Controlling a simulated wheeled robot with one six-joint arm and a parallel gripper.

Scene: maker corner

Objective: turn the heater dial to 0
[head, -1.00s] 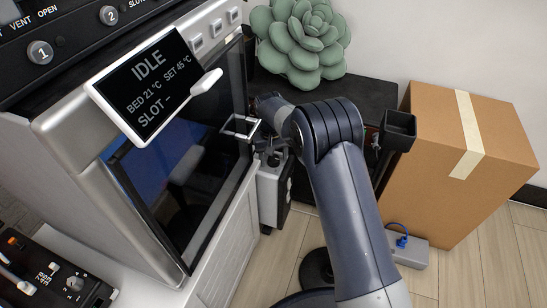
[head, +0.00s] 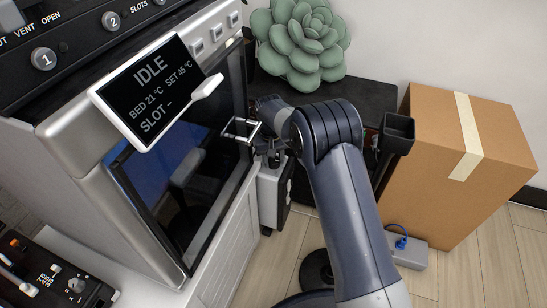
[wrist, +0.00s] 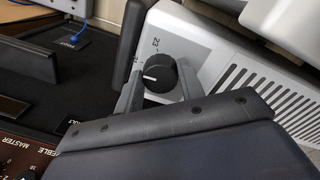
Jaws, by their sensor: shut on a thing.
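The heater dial (wrist: 161,72) is a round black knob with a white pointer line, on the light face of the heater (wrist: 204,52) in the wrist view. The pointer aims roughly left in that picture, and the number 23 is printed on the face above the knob. My gripper (wrist: 158,84) is shut on the dial, one finger on each side. In the head view the heater (head: 270,196) stands low beside the machine, below my gripper (head: 269,150). The dial is hidden there, and no 0 mark is readable.
The machine with the IDLE screen (head: 156,86) and a glass door with a handle (head: 240,131) stands close left of my gripper. A succulent (head: 300,42) is behind. A cardboard box (head: 465,160) and a power strip (head: 408,251) are to the right.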

